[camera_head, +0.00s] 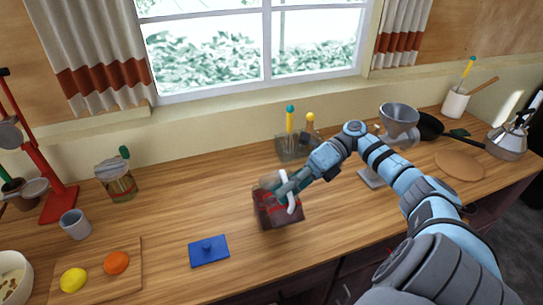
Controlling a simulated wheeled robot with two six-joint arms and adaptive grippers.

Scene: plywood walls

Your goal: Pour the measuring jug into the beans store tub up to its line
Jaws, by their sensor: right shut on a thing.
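The store tub (277,215) is a dark red, see-through-looking box on the counter, left of centre. The measuring jug (292,203) is small and pale, with a whitish handle. It is at the tub's top right side and partly hidden by my gripper. My right gripper (286,187) is shut on the jug, directly over the tub. I cannot tell the jug's tilt, the tub's fill level or its line. A blue lid with a knob (209,251) lies flat on the counter, left of and nearer than the tub. My left gripper is not in view.
A board (98,287) with a lemon and an orange, a grey cup (75,224) and a tin (117,180) stand left. A utensil holder (295,147) is behind the tub. A grey scale-like stand with a bowl (399,117) is right. Counter around the blue lid is clear.

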